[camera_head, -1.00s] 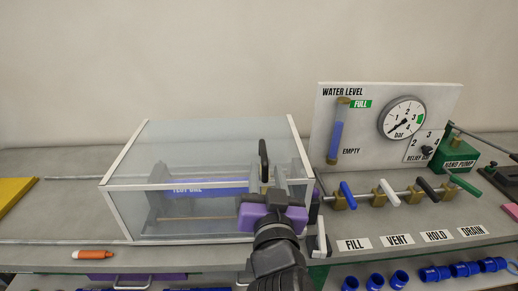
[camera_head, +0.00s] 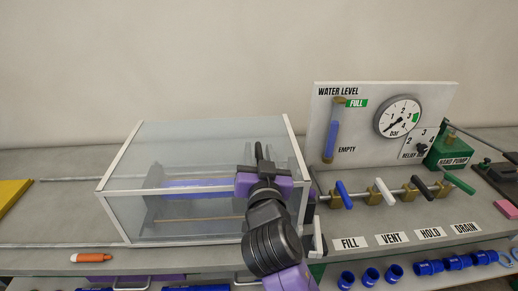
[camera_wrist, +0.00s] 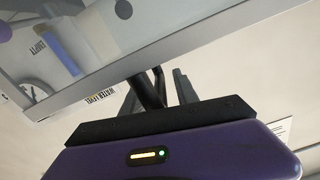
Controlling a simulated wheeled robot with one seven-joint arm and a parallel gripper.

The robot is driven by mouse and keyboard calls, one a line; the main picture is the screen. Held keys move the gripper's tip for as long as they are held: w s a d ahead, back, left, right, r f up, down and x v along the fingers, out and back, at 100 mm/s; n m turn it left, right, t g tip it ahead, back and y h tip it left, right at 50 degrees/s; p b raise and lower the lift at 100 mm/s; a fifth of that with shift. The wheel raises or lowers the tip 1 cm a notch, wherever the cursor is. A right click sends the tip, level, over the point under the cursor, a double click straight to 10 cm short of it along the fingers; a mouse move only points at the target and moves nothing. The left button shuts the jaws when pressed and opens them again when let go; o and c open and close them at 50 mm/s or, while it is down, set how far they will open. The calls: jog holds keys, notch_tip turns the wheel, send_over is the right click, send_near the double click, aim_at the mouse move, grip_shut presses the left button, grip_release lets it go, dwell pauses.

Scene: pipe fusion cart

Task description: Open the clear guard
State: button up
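The clear guard (camera_head: 200,148) is a see-through box with a white frame, standing shut on the bench in the head view. A blue pipe (camera_head: 195,188) shows through its panels. A black handle (camera_head: 259,153) stands at the guard's right part. My gripper (camera_head: 260,172) is at this handle, and its purple body hides the handle's lower part and the fingers in the head view. In the wrist view the dark handle (camera_wrist: 152,88) lies between the fingers of my gripper (camera_wrist: 157,95), with a gap on the right finger's side. The guard's frame edge (camera_wrist: 150,58) runs just beyond.
A board with a water level tube (camera_head: 334,135) and a dial gauge (camera_head: 398,117) stands at right. A row of valves with a blue lever (camera_head: 344,194) is close to the guard's right side. An orange marker (camera_head: 91,258) lies at the front left.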

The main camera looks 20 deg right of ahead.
jog(key=shift+w, duration=0.1)
grip_shut()
dwell(1.4)
